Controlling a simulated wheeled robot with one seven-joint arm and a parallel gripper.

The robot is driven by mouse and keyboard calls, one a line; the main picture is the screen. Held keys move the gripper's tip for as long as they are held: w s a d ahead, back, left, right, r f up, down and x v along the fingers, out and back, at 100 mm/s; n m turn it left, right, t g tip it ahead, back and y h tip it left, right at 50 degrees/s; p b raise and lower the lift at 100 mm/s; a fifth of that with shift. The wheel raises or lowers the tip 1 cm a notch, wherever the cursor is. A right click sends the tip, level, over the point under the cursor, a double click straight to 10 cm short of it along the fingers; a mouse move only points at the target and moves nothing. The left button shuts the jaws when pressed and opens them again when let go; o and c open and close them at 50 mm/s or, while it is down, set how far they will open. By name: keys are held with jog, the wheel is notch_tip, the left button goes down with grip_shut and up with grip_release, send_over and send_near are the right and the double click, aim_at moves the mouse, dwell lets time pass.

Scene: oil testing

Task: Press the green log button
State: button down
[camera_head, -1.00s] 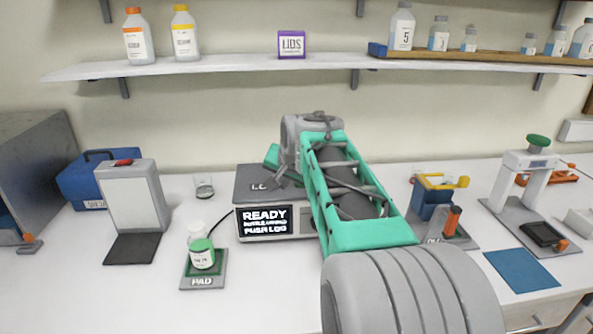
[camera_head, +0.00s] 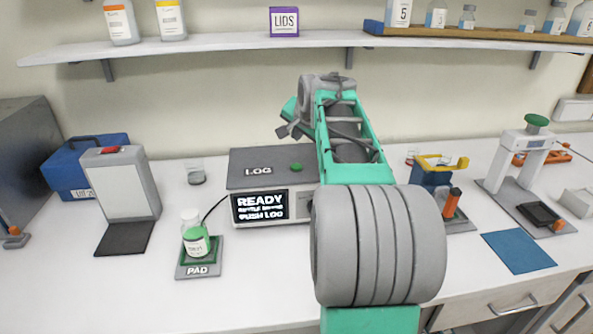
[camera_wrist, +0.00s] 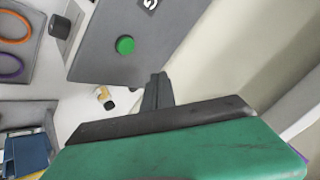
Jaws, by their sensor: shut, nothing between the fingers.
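The green log button (camera_head: 296,167) sits on the grey top of a box marked LOG (camera_head: 240,170). The box's front screen (camera_head: 262,206) reads READY and PUSH LOG. In the wrist view the button (camera_wrist: 125,45) shows as a green disc on the grey top, up and left of my gripper (camera_wrist: 158,80). My gripper is shut and empty, and apart from the button. In the head view my gripper (camera_head: 287,130) is small, above the back of the box and partly hidden by my arm.
A jar with a green label (camera_head: 196,240) stands on the PAD (camera_head: 198,271) left of the box. A white upright device (camera_head: 125,185) stands further left. A blue holder (camera_head: 432,178) is to the right. A shelf (camera_head: 240,47) with bottles runs above.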

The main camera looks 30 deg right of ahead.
aim_at(297, 168)
notch_tip(297, 168, down, 7)
jog(key=b, duration=0.4)
jog(key=shift+r, duration=0.2)
dwell(1.5)
jog(key=shift+f+b, duration=0.35)
jog(key=shift+f, duration=0.05)
jog(key=shift+f+b, duration=0.4)
jog(key=shift+f, duration=0.15)
dwell(0.5)
jog(key=shift+r, duration=0.1)
jog(key=shift+r+p, duration=0.75)
jog(key=shift+r, duration=0.1)
notch_tip(297, 168, up, 5)
jog(key=p, duration=0.4)
